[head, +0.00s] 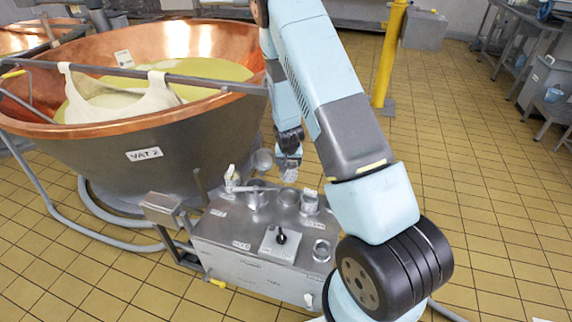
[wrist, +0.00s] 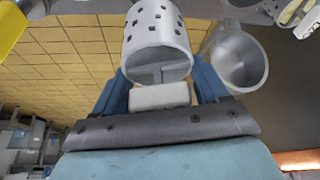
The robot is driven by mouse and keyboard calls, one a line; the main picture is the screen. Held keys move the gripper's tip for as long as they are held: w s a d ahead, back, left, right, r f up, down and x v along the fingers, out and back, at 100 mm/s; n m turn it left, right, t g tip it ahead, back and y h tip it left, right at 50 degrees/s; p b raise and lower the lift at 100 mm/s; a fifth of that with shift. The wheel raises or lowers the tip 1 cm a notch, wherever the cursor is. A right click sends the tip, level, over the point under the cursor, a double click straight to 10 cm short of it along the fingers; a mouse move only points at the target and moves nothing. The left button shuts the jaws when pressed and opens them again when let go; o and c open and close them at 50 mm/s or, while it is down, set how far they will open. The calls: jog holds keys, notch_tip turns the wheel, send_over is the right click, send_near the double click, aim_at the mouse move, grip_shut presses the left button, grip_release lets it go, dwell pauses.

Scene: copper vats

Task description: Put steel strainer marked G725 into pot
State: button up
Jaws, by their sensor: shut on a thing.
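My gripper (head: 289,158) hangs over the back edge of the steel cart. In the wrist view its two blue fingers (wrist: 166,88) are shut on a steel strainer (wrist: 158,40), a grey cylinder with square holes and an open end facing the camera. In the head view the strainer (head: 290,173) shows small and partly covered by the gripper. I cannot read a G725 mark. A steel pot with a long handle (head: 257,198) stands on the cart, left of and nearer than the gripper. I cannot tell whether this is the task's pot.
The steel cart (head: 225,258) also bears a steel canister (head: 309,203), a steel ring (head: 321,250) and a plate with a black knob (head: 270,250). A round steel vessel (head: 262,160) is left of the gripper. The copper vat (head: 130,128) stands behind left; a yellow post (head: 389,55) behind right.

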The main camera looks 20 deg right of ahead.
jog(key=shift+r, duration=4.2)
